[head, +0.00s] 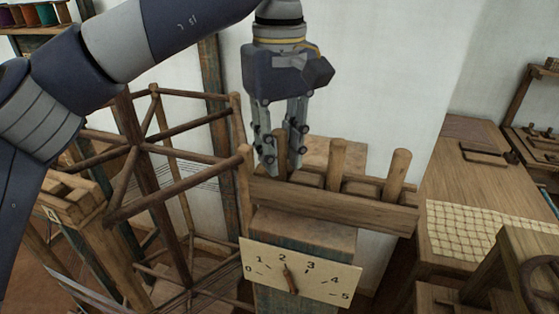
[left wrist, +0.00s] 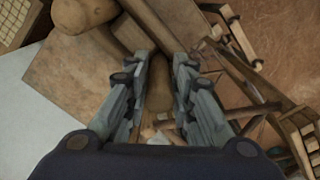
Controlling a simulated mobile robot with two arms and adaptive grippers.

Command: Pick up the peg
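Several upright wooden pegs stand in a wooden rack; two of them, the middle peg (head: 336,165) and the right peg (head: 397,176), are clear of my gripper. My left gripper (head: 281,168) points down over the rack's left part. Its fingers are apart, on either side of another peg (head: 280,148). In the left wrist view that peg (left wrist: 159,88) shows between the fingers, with a narrow gap beside it; I see no firm contact. The rack's front board (head: 335,207) hides the pegs' lower ends. My right gripper is not in view.
A numbered dial board (head: 300,272) with a pointer is below the rack. A wooden reel frame (head: 170,185) stands close on the left. A wooden table (head: 470,185) is on the right. White wall is behind.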

